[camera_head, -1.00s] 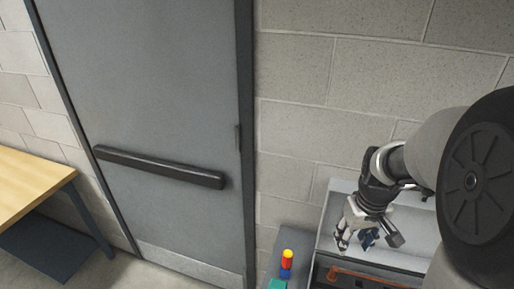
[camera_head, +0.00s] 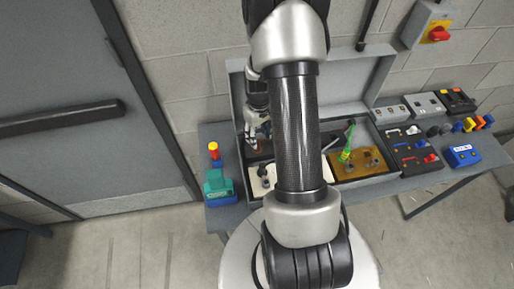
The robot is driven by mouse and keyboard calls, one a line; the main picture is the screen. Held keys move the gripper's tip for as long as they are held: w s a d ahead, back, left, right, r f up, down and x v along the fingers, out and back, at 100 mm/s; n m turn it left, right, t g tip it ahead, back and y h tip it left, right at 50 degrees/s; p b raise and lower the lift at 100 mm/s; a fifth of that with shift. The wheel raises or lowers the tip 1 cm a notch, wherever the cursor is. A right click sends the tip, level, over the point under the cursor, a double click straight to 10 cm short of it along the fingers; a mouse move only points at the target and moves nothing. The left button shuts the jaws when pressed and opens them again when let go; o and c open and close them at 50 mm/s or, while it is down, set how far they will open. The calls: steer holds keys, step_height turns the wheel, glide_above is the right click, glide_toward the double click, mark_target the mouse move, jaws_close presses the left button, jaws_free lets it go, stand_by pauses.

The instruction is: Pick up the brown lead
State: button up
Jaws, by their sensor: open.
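An open grey case (camera_head: 238,88) stands on the bench, its lid raised against the wall. My gripper (camera_head: 258,136) is over the left part of the case, low and partly hidden behind my own arm. It is open, and I see nothing held in it. A small brown patch, perhaps the brown lead (camera_head: 264,150), shows in the case just below the gripper. Most of it is hidden by my arm, so I cannot tell its full shape or whether the fingers touch it.
A white panel (camera_head: 262,182) and an ochre panel (camera_head: 372,163) with a green lead (camera_head: 348,142) sit in the case. A teal-and-blue device (camera_head: 218,186) stands left. Switch boxes and a blue unit (camera_head: 462,156) stand right. A grey door (camera_head: 70,100) is further left.

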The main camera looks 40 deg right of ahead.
steer(key=shift+w+a+f+b, duration=0.15)
steer(key=shift+f+b, duration=0.1)
steer(key=shift+f, duration=1.3)
steer(key=shift+w+d+f+b, duration=0.15)
steer(key=shift+f+b, duration=0.1)
steer(key=shift+f, duration=1.3)
steer(key=shift+a, duration=0.1)
jaws_close()
